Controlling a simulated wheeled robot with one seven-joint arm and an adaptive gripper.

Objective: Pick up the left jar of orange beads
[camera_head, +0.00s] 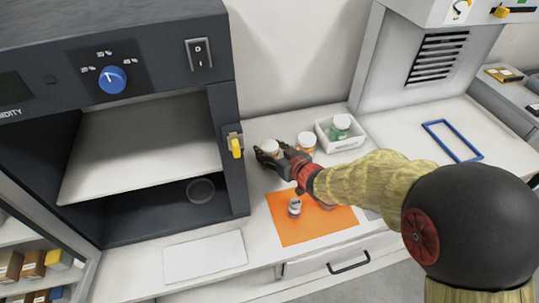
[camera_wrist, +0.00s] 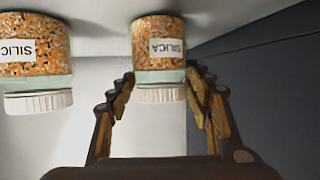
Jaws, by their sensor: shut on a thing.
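The left jar of orange beads (camera_head: 271,147), with a white lid, stands on the white counter beside the dark cabinet's edge. In the wrist view this jar (camera_wrist: 158,45) appears upside down, with a SILICA label and its white lid between my fingers. My gripper (camera_head: 270,156) is shut on it; the fingers partly hide the jar in the head view. The right jar of orange beads (camera_head: 306,141) stands just to the right, apart from my fingers. It also shows at the left of the wrist view (camera_wrist: 35,55).
A white bin (camera_head: 325,142) holding a green jar (camera_head: 341,124) stands behind right. An orange mat (camera_head: 285,233) in front carries a small vial (camera_head: 295,207). The open dark cabinet (camera_head: 232,150) with a yellow latch is close at left. A blue frame (camera_head: 452,155) lies at right.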

